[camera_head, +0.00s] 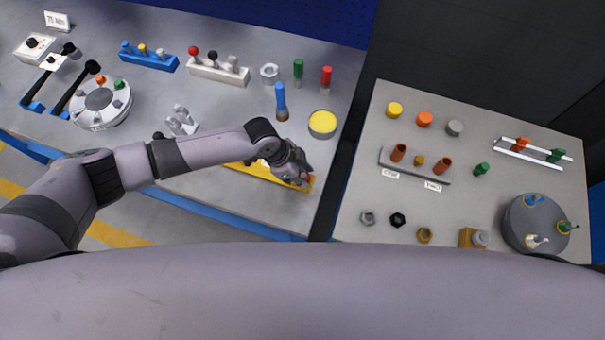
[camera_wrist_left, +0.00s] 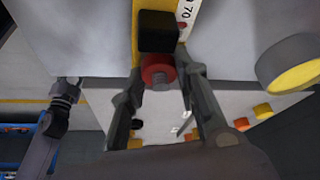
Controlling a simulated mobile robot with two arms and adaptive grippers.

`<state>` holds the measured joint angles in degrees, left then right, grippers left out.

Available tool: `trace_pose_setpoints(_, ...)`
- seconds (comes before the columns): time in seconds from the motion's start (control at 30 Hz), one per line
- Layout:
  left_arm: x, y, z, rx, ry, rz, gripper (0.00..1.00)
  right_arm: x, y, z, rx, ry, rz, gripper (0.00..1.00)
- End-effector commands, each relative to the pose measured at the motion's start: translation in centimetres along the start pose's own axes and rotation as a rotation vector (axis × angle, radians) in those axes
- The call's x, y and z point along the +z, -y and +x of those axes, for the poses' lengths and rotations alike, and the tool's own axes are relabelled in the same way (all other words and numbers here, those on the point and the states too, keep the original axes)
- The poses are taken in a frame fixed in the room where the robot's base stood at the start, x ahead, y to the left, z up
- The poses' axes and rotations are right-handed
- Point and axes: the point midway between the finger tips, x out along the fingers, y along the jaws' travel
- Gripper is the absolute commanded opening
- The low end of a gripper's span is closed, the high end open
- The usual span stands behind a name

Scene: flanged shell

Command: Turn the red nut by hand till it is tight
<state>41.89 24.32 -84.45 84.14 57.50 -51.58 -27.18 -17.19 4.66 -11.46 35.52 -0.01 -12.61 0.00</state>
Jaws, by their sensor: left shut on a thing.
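The red nut (camera_wrist_left: 156,68) sits against a black block (camera_wrist_left: 158,32) on a yellow base, with a grey stud end showing at its centre in the left wrist view. My left gripper (camera_wrist_left: 166,66) has a finger on each side of the nut and is shut on it. In the head view my left gripper (camera_head: 300,176) is at the right end of the yellow base (camera_head: 267,176) and hides most of the nut. An arm that looks like my right one (camera_wrist_left: 58,105) shows small at the left of the wrist view; its jaws are unclear.
A yellow-topped round part (camera_head: 322,123) and a blue-handled tool (camera_head: 281,102) stand just behind my left gripper. A gap separates this bench from the right-hand table (camera_head: 375,190), which holds caps, nuts and a round fixture (camera_head: 525,225). The bench front edge is close.

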Motion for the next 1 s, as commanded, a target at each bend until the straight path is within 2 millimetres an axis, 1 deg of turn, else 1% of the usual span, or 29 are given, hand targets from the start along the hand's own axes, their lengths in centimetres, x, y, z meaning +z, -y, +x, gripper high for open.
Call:
trace_pose_setpoints(0.03, 0.1, 0.2, 0.3, 0.006, -0.001, 0.022, 0.01, 0.1, 0.0, 0.8, 0.0, 0.0, 0.0, 0.45)
trace_pose_setpoints(0.27, 0.1, 0.3, 0.5, 0.069, -0.003, 0.179, 0.01, 0.3, 0.1, 3.4, -0.001, 0.0, 0.0, 0.45)
trace_pose_setpoints(0.6, 0.0, 0.3, 0.5, 0.193, -0.002, 0.476, 0.01, 0.6, 0.4, 7.4, -0.003, -0.001, 0.001, 0.45)
trace_pose_setpoints(0.8, -0.1, 0.4, 0.4, 0.262, -0.002, 0.644, 0.01, 0.8, 0.4, 9.4, -0.003, -0.001, 0.001, 0.45)
trace_pose_setpoints(1.0, -0.2, 0.3, 0.3, 0.32, -0.002, 0.781, 0.01, 0.9, 0.5, 10.8, -0.003, -0.001, 0.001, 0.45)
